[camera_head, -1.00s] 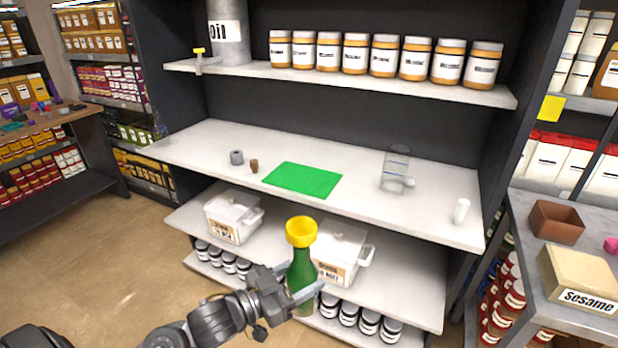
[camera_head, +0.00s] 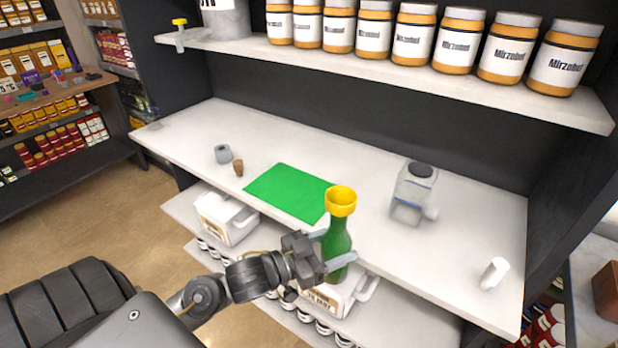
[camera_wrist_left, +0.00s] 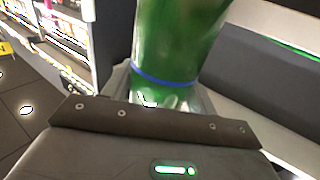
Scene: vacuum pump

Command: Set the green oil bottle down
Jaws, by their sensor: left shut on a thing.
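The green oil bottle (camera_head: 337,247) is upright with a yellow funnel-like top (camera_head: 340,200). My left gripper (camera_head: 338,264) is shut on its lower body and holds it in front of the white counter's front edge. In the left wrist view the green bottle (camera_wrist_left: 178,45) fills the upper middle, with a blue band around it. A flat green mat (camera_head: 290,192) lies on the white counter (camera_head: 190,129), behind and to the left of the bottle. My right gripper is not in view.
A small grey ring (camera_head: 223,154) and a brown cork (camera_head: 239,169) stand left of the mat. A clear container (camera_head: 411,197) and a white cylinder (camera_head: 494,273) stand to the right. A shelf of jars (camera_head: 459,40) hangs above; white bins (camera_head: 226,219) sit below.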

